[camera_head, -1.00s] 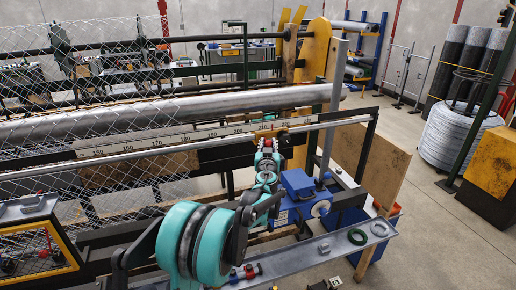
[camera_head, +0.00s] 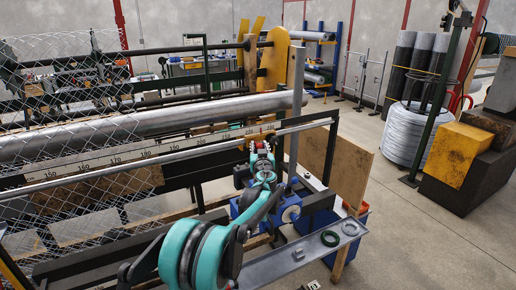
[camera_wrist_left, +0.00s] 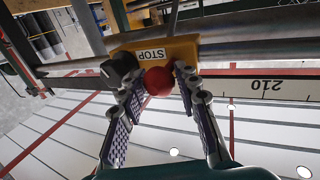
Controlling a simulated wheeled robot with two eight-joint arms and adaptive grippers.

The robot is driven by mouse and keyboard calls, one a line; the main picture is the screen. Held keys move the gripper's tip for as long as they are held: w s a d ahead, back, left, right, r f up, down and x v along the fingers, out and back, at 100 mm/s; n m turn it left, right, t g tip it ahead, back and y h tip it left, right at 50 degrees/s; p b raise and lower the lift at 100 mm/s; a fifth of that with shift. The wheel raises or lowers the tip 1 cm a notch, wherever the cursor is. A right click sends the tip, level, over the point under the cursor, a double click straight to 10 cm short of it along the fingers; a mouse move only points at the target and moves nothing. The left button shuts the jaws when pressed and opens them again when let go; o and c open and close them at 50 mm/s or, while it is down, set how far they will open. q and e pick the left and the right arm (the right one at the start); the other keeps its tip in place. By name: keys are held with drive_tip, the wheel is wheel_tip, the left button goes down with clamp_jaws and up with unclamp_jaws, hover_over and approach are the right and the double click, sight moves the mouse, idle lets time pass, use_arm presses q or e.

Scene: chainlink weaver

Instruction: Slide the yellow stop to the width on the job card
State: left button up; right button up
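The yellow stop (camera_wrist_left: 190,48) sits on the rail, with an upside-down STOP label, a red ball knob (camera_wrist_left: 159,81) and a black knob (camera_wrist_left: 120,67) in the left wrist view. My left gripper (camera_wrist_left: 158,82) is at the stop, its fingers apart on either side of the red knob, with a small gap showing. In the head view the left gripper (camera_head: 261,147) covers most of the stop. The white scale (camera_head: 140,151) runs along the rail; 210 reads near the stop in the wrist view. No job card is readable. My right gripper is out of view.
A grey post (camera_head: 297,110) and wooden board (camera_head: 345,165) stand right of the gripper.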

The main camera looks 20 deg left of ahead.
use_arm(q)
drive_tip(key=shift+o, duration=0.7)
drive_tip(key=shift+s, duration=0.1)
drive_tip(key=shift+s+d, duration=0.1)
drive_tip(key=shift+s, duration=0.05)
drive_tip(key=v, duration=1.1)
drive_tip(key=shift+s+d, duration=0.2)
drive_tip(key=shift+s, duration=0.05)
